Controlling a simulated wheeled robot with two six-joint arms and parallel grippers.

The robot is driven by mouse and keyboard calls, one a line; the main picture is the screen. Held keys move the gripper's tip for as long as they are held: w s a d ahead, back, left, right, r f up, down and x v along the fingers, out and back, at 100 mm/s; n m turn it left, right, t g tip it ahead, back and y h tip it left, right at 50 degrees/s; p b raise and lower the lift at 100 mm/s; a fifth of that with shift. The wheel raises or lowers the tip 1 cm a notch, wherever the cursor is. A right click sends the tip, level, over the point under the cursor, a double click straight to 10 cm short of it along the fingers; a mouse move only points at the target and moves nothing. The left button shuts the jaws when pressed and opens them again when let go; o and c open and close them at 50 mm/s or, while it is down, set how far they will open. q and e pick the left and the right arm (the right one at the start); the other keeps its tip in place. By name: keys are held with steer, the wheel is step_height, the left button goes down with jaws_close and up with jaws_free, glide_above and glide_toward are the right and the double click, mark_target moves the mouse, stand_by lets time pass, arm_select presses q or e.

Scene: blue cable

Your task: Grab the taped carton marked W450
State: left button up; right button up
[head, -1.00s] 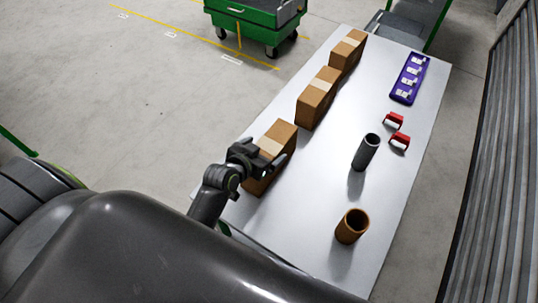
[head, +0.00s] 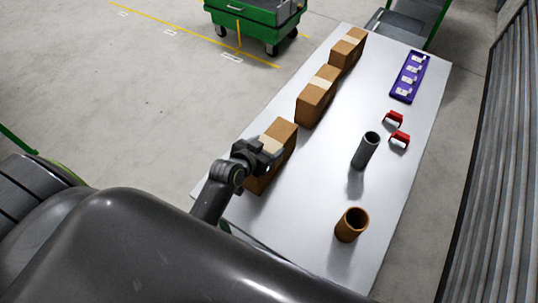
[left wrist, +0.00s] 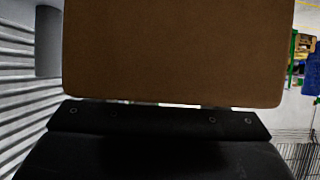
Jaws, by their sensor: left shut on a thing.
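Three brown taped cartons stand in a row along the left edge of the table. The near carton (head: 281,134) is at my left gripper (head: 262,154), which is shut on it near its taped middle. In the left wrist view the carton (left wrist: 175,50) fills the upper middle, close against the dark gripper body. The middle carton (head: 313,104) and the far carton (head: 346,50) stand apart, farther up the table. No W450 marking is readable on any of them. My right gripper is not in view.
The table (head: 312,192) also holds a brown cup-like cylinder (head: 351,226), a grey tube (head: 366,151), two red-and-white items (head: 398,139) and a purple tray (head: 402,96) with white pieces. A green cart (head: 254,22) stands on the floor beyond. A ribbed wall (head: 500,170) is at right.

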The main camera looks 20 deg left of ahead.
arm_select(q)
steer(key=c, duration=0.5)
steer(key=shift+r, duration=0.1)
steer(key=shift+w, duration=0.1)
